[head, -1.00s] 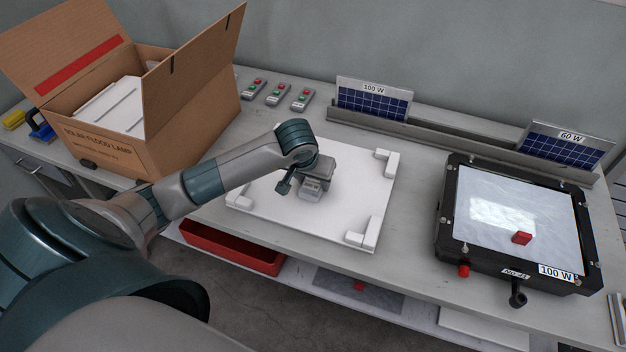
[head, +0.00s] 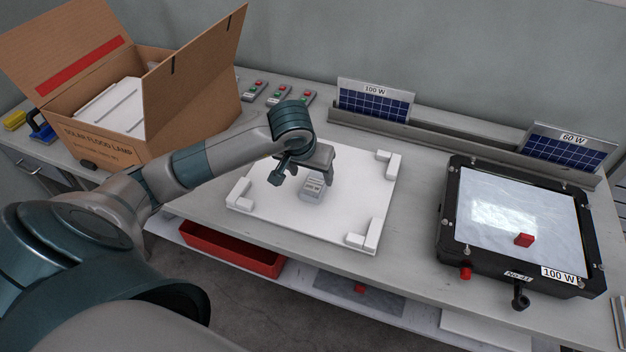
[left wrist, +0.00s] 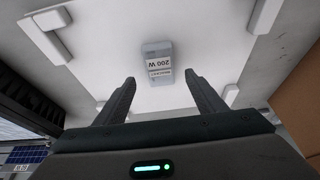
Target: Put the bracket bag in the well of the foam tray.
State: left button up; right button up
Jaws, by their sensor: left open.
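The bracket bag (head: 313,187), a small grey packet with a white label, lies on the middle of the white foam tray (head: 275,215). In the left wrist view the bag (left wrist: 157,60) shows the label "200 W", and the tray (left wrist: 105,50) fills the background. I cannot make out the well's edges around the bag. My left gripper (head: 312,174) is open and empty, just above the bag and apart from it. In the left wrist view its two fingers (left wrist: 159,77) are spread, with the bag beyond their tips. My right gripper is not in view.
An open cardboard box (head: 190,110) stands at the back left. A rail (head: 440,138) with solar panels runs along the back. A red bin (head: 230,250) sits below the bench.

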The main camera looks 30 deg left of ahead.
pick_arm(q)
jog(key=v, duration=0.6)
jog(key=shift+b, duration=0.3)
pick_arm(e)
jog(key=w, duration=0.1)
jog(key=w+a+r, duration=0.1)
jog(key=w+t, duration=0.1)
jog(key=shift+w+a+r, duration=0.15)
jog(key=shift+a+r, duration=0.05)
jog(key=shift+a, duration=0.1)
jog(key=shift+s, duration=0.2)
